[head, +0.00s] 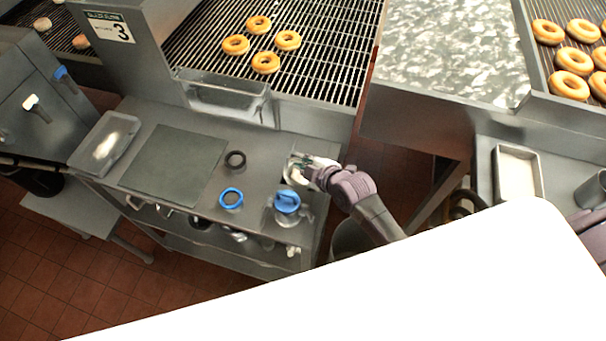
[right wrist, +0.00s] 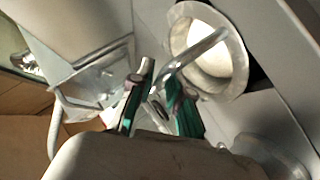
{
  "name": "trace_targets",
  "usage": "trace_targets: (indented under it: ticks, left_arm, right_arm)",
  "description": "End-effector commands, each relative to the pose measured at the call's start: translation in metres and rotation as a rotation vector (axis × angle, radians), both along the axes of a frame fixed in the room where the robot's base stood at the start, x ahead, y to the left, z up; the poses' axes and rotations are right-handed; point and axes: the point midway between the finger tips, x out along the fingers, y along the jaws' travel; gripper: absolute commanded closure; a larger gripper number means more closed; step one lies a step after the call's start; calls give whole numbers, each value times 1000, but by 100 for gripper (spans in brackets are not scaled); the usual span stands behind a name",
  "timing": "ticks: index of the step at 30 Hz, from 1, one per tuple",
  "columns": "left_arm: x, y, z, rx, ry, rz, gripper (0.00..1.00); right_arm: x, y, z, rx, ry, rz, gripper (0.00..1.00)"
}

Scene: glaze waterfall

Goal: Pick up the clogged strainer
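The strainer (right wrist: 208,52), a round metal bowl with a flared rim and a bent tube handle, shows at the upper right of the right wrist view. Pale, cream-coloured matter covers its inside. My right gripper (right wrist: 158,98) has its green-padded fingers apart, with the end of the strainer's handle at or between their tips; firm contact cannot be made out. In the head view my right gripper (head: 308,168) is over the right end of the steel worktable, where it partly hides the strainer. My left gripper does not show.
On the worktable (head: 176,126) are a blue-topped clear container (head: 287,203) close to the gripper, a blue ring (head: 231,198), a black ring (head: 235,159), a dark mat (head: 172,168) and a tray (head: 104,143). Behind it, a wire rack (head: 330,60) bears several doughnuts.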

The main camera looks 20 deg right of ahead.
Motion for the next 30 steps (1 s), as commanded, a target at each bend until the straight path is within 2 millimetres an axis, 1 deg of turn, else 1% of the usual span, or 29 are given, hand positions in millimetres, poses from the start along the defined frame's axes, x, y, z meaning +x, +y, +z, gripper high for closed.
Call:
trace_targets:
  ticks: [1, 2, 20, 23, 26, 30]
  left_arm:
    - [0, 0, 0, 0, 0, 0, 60]
    - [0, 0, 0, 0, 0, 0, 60]
    - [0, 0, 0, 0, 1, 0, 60]
    - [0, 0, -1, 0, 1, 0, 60]
    - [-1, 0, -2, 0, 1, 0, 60]
    - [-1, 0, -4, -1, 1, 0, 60]
  right_arm:
    - [0, 0, 0, 0, 0, 0, 96]
    - [0, 0, 0, 0, 0, 0, 100]
    - [0, 0, 3, 0, -2, 0, 100]
    - [1, 0, 14, -2, -6, 2, 100]
    - [1, 0, 32, -1, -8, 2, 100]
    - [1, 0, 62, -2, -8, 2, 100]
